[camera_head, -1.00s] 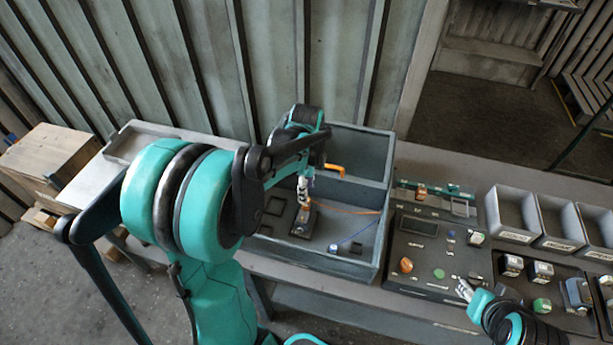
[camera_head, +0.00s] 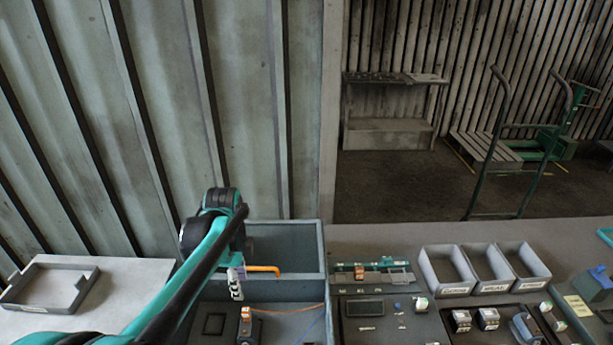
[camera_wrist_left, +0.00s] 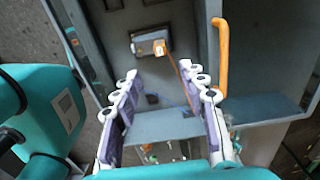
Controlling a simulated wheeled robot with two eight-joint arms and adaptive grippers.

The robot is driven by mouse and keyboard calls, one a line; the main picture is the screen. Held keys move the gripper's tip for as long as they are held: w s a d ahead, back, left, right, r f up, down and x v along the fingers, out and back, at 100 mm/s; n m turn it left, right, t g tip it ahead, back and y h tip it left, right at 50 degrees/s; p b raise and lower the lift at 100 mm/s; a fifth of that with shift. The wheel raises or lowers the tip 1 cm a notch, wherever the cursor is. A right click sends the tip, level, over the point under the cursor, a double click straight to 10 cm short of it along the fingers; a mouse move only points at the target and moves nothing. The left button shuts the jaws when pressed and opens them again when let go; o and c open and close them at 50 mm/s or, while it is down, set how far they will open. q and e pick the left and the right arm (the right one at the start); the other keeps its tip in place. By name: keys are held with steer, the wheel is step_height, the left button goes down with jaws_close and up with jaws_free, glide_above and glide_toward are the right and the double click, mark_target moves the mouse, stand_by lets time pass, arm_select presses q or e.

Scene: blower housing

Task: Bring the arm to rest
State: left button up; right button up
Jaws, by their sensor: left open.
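My left gripper (camera_head: 237,284) hangs over the grey open housing box (camera_head: 325,262) in the head view. In the left wrist view its two fingers (camera_wrist_left: 163,75) are spread apart with nothing between them. My right gripper is out of view.
A control panel (camera_head: 395,325) stands right of the box, with grey bins (camera_head: 447,272) and small switch parts (camera_head: 488,318) further right. A shallow grey tray (camera_head: 50,288) lies at the left. A green-handled cart (camera_head: 500,150) stands beyond the bench.

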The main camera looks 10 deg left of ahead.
arm_select(q)
steer(key=s+d+f+n+t+b, duration=0.7)
steer(key=s+d+n, duration=0.3)
steer(key=n, duration=0.5)
steer(key=shift+s+d+f+b, duration=0.25)
steer(key=shift+s+d+b, duration=0.05)
steer(key=shift+s+b, duration=0.2)
